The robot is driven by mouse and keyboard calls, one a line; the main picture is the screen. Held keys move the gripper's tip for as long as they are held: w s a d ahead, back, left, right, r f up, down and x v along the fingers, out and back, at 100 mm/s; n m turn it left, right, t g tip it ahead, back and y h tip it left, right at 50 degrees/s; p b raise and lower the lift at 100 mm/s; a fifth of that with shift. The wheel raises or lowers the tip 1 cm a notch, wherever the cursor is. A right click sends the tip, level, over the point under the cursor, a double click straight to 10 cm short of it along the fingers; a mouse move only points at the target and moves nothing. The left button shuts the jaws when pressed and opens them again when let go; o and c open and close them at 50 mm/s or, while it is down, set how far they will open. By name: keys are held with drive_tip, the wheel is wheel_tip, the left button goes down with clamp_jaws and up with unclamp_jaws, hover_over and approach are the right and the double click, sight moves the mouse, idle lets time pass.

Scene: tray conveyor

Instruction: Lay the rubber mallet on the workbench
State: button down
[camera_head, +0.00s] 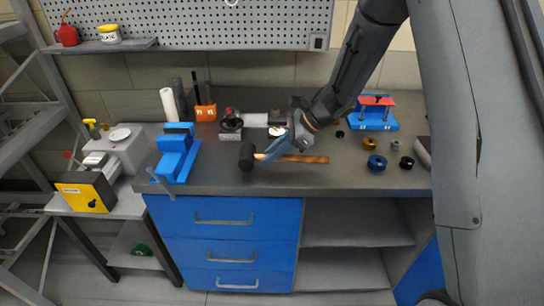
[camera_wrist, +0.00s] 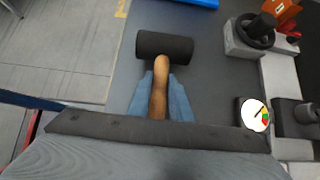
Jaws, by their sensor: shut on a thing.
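The rubber mallet has a black cylindrical head (camera_head: 246,156) and a wooden handle (camera_head: 305,159). My gripper (camera_head: 264,156) is shut on the handle close to the head, at the front middle of the workbench (camera_head: 350,178). In the wrist view the mallet head (camera_wrist: 164,45) lies just beyond the blue fingertips (camera_wrist: 160,92), with the handle between them. The mallet is level and at or very near the bench top; I cannot tell whether it touches. The part of the handle under the gripper is hidden.
A blue vise (camera_head: 177,153) stands left of the mallet. A blue fixture with a red top (camera_head: 373,112) stands at the back right. Several small rings, including a blue one (camera_head: 377,162), lie on the right. A dial gauge (camera_wrist: 254,114) stands behind the gripper.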

drive_tip(key=shift+f, duration=0.8)
drive_tip(key=shift+f, duration=0.1)
drive_tip(key=shift+f, duration=0.1)
drive_tip(key=c, duration=1.6)
unclamp_jaws()
